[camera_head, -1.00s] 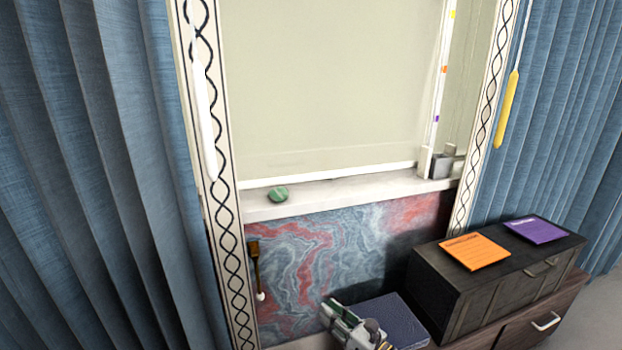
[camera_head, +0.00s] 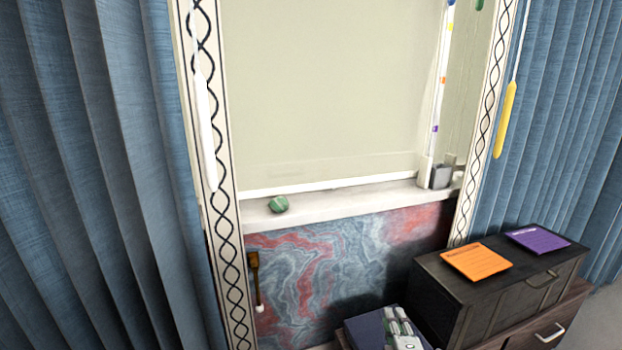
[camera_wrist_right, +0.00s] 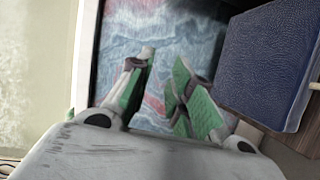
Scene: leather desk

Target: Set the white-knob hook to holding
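The hook is a small brown bar (camera_head: 254,271) on the marbled panel, at its left end beside the patterned frame. It hangs downward, with a round white knob (camera_head: 260,308) at its lower end. My right gripper (camera_head: 398,318) is low in the head view, in front of the dark blue book and well to the right of the hook. In the right wrist view its green-padded fingers (camera_wrist_right: 160,75) are apart with nothing between them. The hook is not visible in the wrist view. My left gripper is not in view.
The dark blue book (camera_head: 363,331) lies beside a black chest (camera_head: 440,290) topped by orange (camera_head: 476,261) and purple (camera_head: 537,239) cards. A green stone (camera_head: 278,204) rests on the white sill (camera_head: 330,205). A white pull (camera_head: 206,130) hangs at left. The panel right of the hook is clear.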

